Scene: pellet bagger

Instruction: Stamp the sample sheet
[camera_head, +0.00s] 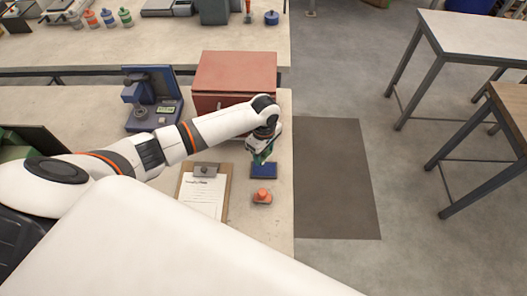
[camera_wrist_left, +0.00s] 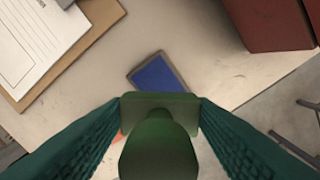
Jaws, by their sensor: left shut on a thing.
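My left gripper (camera_head: 262,156) is over the table, close to the blue ink pad (camera_head: 263,171). I cannot tell the exact height above the pad. The sample sheet (camera_head: 202,197) lies on a brown clipboard (camera_head: 228,188) left of the pad; part of the sheet (camera_wrist_left: 28,40) shows in the wrist view. My right gripper is not in view.
An orange-red stamp (camera_head: 262,196) stands just in front of the pad; the held stamp mostly hides it in the wrist view. A red cabinet (camera_head: 233,75) stands behind the gripper. A blue device (camera_head: 150,98) is at the back left. The table's right edge is close.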

